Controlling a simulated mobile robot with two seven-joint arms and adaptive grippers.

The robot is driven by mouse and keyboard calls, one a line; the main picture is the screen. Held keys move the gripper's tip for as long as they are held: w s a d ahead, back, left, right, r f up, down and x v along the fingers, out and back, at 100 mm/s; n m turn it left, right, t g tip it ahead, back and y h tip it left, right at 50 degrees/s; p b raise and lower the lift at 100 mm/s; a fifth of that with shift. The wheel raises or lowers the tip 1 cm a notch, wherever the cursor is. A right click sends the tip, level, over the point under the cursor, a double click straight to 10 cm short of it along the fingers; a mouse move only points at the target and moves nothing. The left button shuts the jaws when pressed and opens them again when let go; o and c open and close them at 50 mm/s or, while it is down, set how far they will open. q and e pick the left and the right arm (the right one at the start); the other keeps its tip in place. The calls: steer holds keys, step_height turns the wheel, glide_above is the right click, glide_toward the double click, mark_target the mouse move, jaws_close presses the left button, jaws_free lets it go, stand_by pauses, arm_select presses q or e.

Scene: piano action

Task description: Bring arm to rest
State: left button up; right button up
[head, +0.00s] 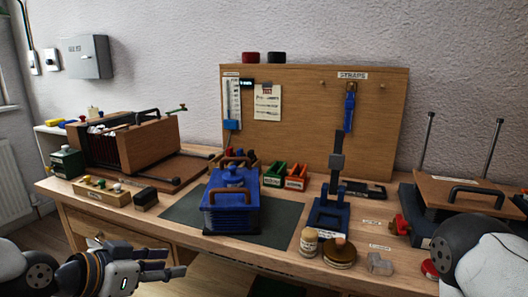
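My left gripper (172,263) is at the lower left, in front of the workbench's front edge and below its top. Its dark fingers point right, with a gap between them and nothing visible in it. The white and dark links of my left arm come in from the lower left corner. My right arm (490,262) shows as a white and dark link at the lower right, overlapping the bench's right end. My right gripper is outside the picture.
The wooden workbench (265,257) carries a blue box with a brown handle (231,205) on a dark mat (283,222). A wooden piano-action unit (150,150) stands left, a blue stand (330,212) right of centre. A jar (309,243) sits near the front edge.

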arm_select(q)
steer(key=s+d+f+n+g+y, duration=0.2)
steer(key=s+f+n+g, duration=0.3)
steer(key=s+f, duration=1.2)
steer(key=s+a+f+g+y, duration=0.2)
steer(key=s+f+g, duration=0.1)
steer(key=s, duration=0.6)
steer(key=s+a+f+n+g+y, duration=0.1)
steer(key=s+a+f+g+y, duration=0.1)
steer(key=s, duration=0.8)
step_height(320, 180, down, 2)
steer(key=shift+s+a+f+g, duration=0.2)
steer(key=shift+s+g, duration=0.05)
steer(key=shift+g, duration=0.35)
